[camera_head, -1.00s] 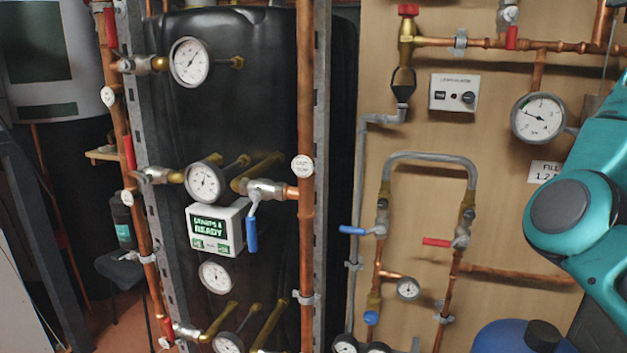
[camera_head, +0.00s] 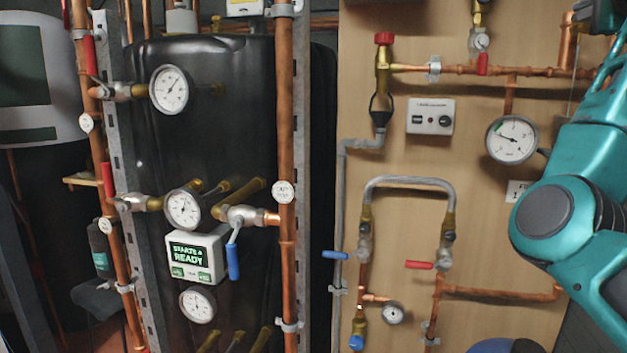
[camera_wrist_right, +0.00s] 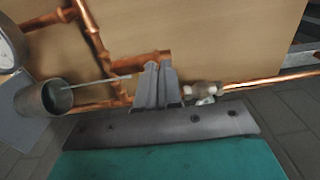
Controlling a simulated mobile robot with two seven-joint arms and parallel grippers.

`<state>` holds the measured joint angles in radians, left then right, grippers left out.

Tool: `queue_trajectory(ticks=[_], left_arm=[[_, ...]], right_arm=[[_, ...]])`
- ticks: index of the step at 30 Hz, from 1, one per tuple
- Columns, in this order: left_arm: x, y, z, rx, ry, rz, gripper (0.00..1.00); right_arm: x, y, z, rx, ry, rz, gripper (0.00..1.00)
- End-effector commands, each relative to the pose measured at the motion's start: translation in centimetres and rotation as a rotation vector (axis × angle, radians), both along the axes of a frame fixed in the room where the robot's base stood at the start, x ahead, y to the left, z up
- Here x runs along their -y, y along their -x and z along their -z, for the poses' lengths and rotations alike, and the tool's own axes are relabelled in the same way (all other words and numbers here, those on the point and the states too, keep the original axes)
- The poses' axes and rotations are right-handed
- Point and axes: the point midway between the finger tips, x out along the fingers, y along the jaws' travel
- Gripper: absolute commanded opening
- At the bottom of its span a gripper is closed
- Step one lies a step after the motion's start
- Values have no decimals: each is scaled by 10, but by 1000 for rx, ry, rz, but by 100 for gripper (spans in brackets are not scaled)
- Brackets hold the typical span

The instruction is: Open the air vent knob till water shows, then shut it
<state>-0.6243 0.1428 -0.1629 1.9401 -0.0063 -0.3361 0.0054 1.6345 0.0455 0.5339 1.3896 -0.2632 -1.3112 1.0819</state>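In the head view my right arm rises along the right edge, but its fingertips are out of that picture. In the right wrist view my right gripper (camera_wrist_right: 158,68) has its two grey fingers close together, with nothing visible between them. Copper pipes and a joint lie behind the fingertips, and I cannot tell whether they touch. I cannot pick out the air vent knob for certain. A grey metal cup (camera_wrist_right: 45,99) with a thin rod is left of the fingers; I see no water running. My left gripper is in neither view.
A red-capped brass valve (camera_head: 383,52), a red-handled valve (camera_head: 480,45) and a pressure gauge (camera_head: 512,140) are on the wooden board. Blue (camera_head: 335,255) and red levers (camera_head: 419,265) are lower. A black tank (camera_head: 240,120) with gauges and a display box (camera_head: 195,257) stands left.

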Motion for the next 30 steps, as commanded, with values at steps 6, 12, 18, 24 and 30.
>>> queue_trajectory(ticks=[6, 12, 18, 24, 30], left_arm=[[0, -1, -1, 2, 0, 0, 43], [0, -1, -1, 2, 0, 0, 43], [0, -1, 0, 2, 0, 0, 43], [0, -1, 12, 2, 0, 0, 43], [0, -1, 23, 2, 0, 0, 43]], right_arm=[[0, -3, 2, -5, -1, -2, 0], [-2, -4, 2, -7, -1, -3, 0], [-7, -5, -1, -7, -1, -4, 0], [-13, 11, 1, -4, 0, -6, 0], [-20, 36, 0, -2, -1, -3, 0]])
